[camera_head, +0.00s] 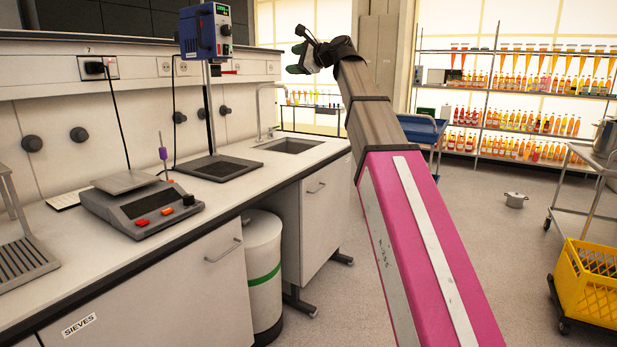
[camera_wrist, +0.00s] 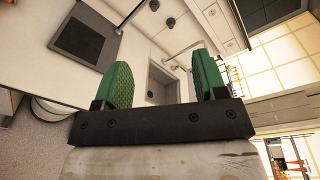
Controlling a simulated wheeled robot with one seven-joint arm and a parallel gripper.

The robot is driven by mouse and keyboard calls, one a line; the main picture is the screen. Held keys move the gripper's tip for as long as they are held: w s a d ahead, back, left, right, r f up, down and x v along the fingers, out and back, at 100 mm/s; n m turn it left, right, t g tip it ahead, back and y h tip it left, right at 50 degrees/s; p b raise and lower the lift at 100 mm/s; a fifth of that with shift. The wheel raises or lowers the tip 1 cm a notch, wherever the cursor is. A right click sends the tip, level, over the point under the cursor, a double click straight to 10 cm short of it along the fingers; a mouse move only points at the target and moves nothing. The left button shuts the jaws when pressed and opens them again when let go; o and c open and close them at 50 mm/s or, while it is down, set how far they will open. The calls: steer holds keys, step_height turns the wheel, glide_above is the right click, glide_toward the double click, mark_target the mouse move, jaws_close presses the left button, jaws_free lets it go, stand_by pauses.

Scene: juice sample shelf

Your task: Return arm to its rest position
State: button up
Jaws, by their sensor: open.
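My arm reaches up and forward across the middle of the head view. My gripper (camera_head: 301,58) is at its far end, raised above the height of the counter sink. In the wrist view my gripper (camera_wrist: 165,82) shows two green ridged fingers standing well apart, with nothing between them. Below and beyond the fingers lie the white counter (camera_head: 235,182) and the sink (camera_head: 290,146). The sink also shows between the fingers in the wrist view (camera_wrist: 160,84).
A scale (camera_head: 140,205) and a blue-headed device on a stand (camera_head: 206,35) are on the counter. A white bin (camera_head: 262,275) stands under it. A bottle shelf (camera_head: 520,97) is at the back right. A pot (camera_head: 515,200) and a yellow crate (camera_head: 590,285) are at right. Some middle floor is clear.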

steer(key=s+d+f+n+g+h, duration=0.1)
steer(key=d+f+n+h, duration=0.15)
steer(key=f, duration=1.25)
steer(key=d+f+n+g+h, duration=0.1)
steer(key=d+f+h, duration=0.25)
steer(key=f, duration=1.15)
steer(key=s+d+f+n+g+h, duration=0.15)
steer(key=d+f, duration=0.25)
steer(key=f, duration=1)
steer(key=s+d+f+n+g+h, duration=0.2)
steer(key=s+d+f, duration=0.2)
steer(key=s+f, duration=0.3)
steer(key=s+d+f+n+g+h, duration=0.2)
steer(key=s+f, duration=0.6)
steer(key=f, duration=0.6)
steer(key=s+d+f+n+g+h, duration=0.2)
steer(key=s+d+f+n, duration=0.2)
steer(key=s+d+f, duration=0.3)
step_height(320, 180, down, 4)
steer(key=shift+s+f, duration=0.25)
steer(key=shift+s, duration=0.05)
steer(key=shift+d, duration=0.1)
